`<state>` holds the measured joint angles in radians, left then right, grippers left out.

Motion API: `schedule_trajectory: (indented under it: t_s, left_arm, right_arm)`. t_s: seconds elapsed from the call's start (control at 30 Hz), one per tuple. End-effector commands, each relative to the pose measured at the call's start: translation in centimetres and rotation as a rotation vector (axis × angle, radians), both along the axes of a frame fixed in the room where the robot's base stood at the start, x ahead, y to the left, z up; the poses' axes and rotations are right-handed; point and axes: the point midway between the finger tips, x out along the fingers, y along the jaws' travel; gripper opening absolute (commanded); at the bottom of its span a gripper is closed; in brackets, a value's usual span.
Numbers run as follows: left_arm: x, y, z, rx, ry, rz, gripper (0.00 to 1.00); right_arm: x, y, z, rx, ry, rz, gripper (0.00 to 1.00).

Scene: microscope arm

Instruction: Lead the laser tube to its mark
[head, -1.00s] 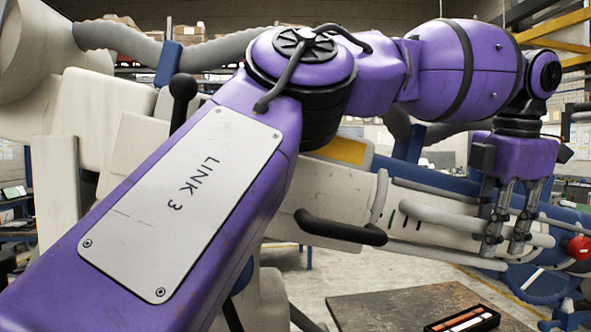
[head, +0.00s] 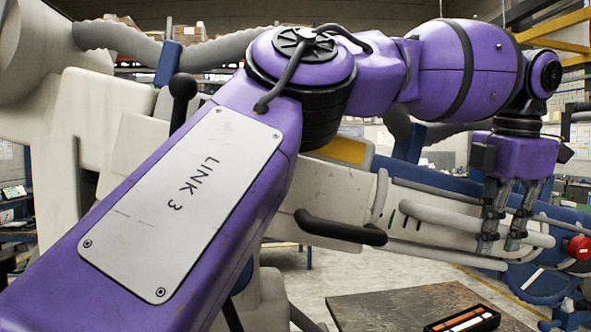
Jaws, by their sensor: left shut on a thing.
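A long white tube-like body (head: 335,195) slopes across the middle toward the right, behind my left arm; it looks like the laser tube, but I cannot tell for sure. A grey padded bar (head: 450,222) runs along its front right side. My left gripper (head: 501,238) points down at the right, with its two fingers at this bar and shut on it. My own purple arm hides much of the white body. No clear target mark can be made out. My right gripper is not in view.
A black-gripped lever (head: 340,228) juts out at the centre. A red knob (head: 579,247) is at the right edge. A dark table (head: 385,308) with an open black case (head: 465,322) stands below. Bare floor shows left of the table.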

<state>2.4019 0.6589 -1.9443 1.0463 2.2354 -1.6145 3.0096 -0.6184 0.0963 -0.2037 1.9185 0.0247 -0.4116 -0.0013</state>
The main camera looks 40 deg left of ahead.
Motion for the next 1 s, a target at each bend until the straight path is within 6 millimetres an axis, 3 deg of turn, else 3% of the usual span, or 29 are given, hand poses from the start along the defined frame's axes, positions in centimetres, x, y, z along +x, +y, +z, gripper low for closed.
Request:
schedule_trajectory:
  t_s: [1.0]
  left_arm:
    - [-1.0, 1.2, 0.5, 0.003, 0.000, 0.003, 0.00]
  right_arm:
    - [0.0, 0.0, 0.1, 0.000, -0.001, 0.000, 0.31]
